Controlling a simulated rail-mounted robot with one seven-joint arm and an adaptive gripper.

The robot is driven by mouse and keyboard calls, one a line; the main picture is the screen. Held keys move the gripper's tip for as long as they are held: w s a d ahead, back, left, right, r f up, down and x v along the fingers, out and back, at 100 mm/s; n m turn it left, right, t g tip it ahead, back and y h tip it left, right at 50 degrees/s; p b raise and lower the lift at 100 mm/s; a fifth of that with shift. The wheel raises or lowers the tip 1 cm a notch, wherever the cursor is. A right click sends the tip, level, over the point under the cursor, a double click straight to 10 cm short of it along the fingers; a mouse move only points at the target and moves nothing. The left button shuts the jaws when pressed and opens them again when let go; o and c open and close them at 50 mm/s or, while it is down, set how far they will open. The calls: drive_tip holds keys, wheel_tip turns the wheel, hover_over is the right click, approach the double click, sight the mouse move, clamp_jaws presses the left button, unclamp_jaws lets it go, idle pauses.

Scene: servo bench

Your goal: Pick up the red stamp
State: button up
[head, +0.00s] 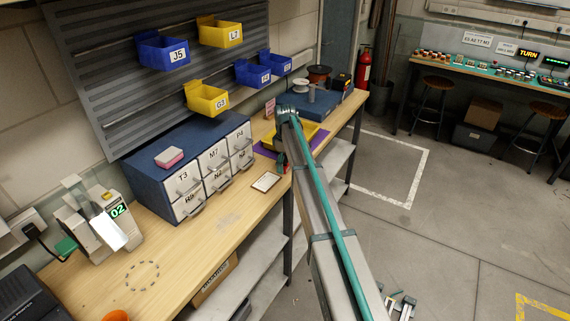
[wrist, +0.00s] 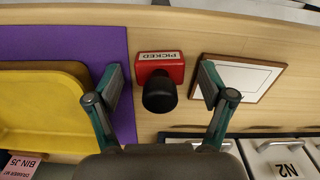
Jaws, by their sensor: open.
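The red stamp (wrist: 160,68) stands on the wooden bench in the wrist view. It has a black round knob and a white label reading PICKED. My gripper (wrist: 158,74) is open, with one finger on each side of the stamp, apart from it in the picture. The knob points toward the wrist camera. In the head view a small red patch that looks like the stamp (head: 281,160) shows by the end of my arm, partly hidden. The height of my fingertips over the bench is hard to tell.
A framed white card (wrist: 237,77) lies close to the right finger. A purple mat (wrist: 120,50) with a yellow bin (wrist: 40,110) is at the left. The blue drawer cabinet (head: 165,145) stands on the bench nearby. Bare bench (head: 215,225) lies in front of its drawers.

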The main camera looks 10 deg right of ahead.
drive_tip(key=shift+f, duration=0.1)
drive_tip(key=c, duration=1.2)
drive_tip(key=shift+c, duration=0.3)
drive_tip(key=shift+r+b, duration=0.35)
drive_tip(key=shift+r, duration=0.5)
drive_tip(key=s+r+b, duration=0.5)
drive_tip(key=s+r, duration=0.6)
drive_tip(key=s, duration=0.3)
drive_tip(key=shift+d+r, duration=0.15)
drive_tip(key=shift+d, duration=0.15)
